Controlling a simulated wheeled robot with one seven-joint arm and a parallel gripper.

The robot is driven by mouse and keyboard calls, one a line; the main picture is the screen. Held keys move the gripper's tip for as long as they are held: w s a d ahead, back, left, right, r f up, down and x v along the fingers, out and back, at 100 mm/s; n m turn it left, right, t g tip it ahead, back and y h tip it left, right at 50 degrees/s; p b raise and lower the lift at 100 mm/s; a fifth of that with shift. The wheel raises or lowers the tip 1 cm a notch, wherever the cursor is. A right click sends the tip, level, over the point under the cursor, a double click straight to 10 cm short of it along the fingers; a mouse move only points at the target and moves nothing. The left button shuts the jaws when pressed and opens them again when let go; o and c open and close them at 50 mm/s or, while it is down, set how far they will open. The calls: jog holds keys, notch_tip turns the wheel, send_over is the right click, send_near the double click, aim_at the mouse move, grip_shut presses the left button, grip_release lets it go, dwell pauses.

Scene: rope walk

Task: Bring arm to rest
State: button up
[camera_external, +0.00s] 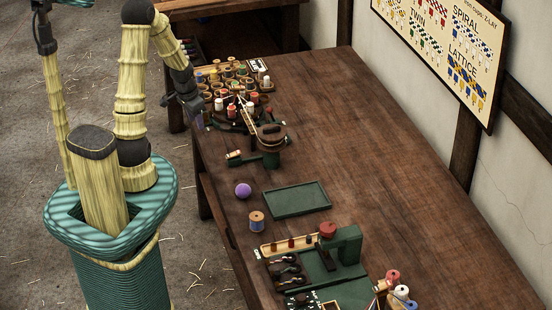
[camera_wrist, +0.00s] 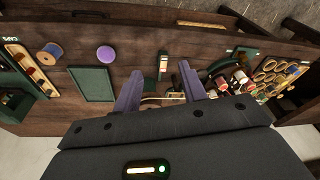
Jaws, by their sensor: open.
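My gripper (camera_external: 197,118) hangs at the left edge of the workbench (camera_external: 390,160) in the outside view, beside the cluster of spools, with the arm bent over from above. In the wrist view my gripper (camera_wrist: 160,70) has its two purple fingers spread apart with nothing held between them. A small white-and-orange item (camera_wrist: 163,65) shows between the fingers, lying on the bench beyond them. Whether the fingertips touch anything cannot be told.
The bench's right side is clear.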

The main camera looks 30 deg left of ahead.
jog(key=s+d+r+n, duration=0.1)
jog(key=s+r+n, duration=0.4)
jog(key=s+r, duration=0.1)
jog(key=shift+s+d+r+y, duration=0.3)
jog(key=shift+s, duration=0.05)
